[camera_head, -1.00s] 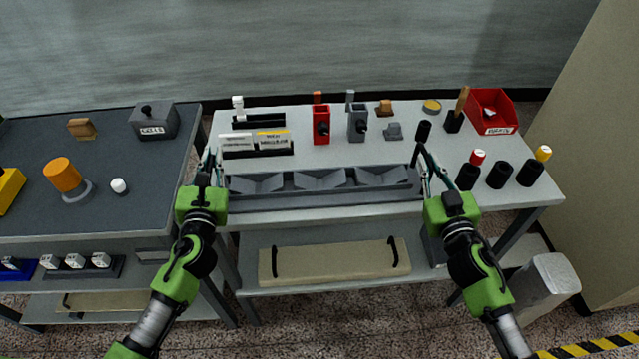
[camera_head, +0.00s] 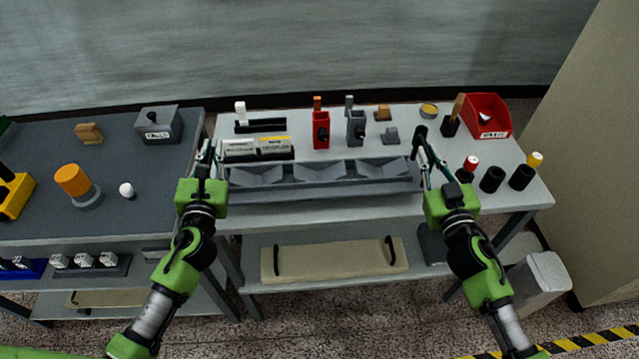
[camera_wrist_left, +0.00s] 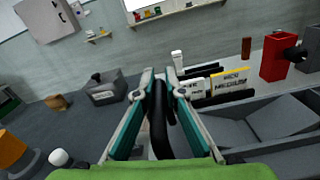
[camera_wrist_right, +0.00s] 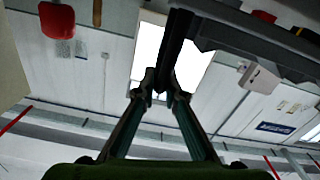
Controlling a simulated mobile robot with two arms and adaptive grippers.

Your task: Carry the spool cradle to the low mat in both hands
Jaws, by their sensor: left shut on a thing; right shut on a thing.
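The spool cradle (camera_head: 318,193) is a long grey tray with three angled compartments, all empty, at the front of the light table. My left gripper (camera_head: 206,150) is shut on the black handle at its left end; the left wrist view shows the dark handle (camera_wrist_left: 158,125) between the fingers. My right gripper (camera_head: 421,140) is shut on the right-end handle, also seen dark in the right wrist view (camera_wrist_right: 174,50). The cradle looks level. Whether it is clear of the tabletop I cannot tell. A beige pad (camera_head: 335,259) with two black handles lies on the lower shelf, possibly the low mat.
White and yellow label blocks (camera_head: 257,148) stand right behind the cradle. A red holder (camera_head: 321,130), a grey holder (camera_head: 356,128) and a red bin (camera_head: 487,117) stand further back. Dark cylinders (camera_head: 492,179) are at the right. A dark bench (camera_head: 110,185) adjoins at the left.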

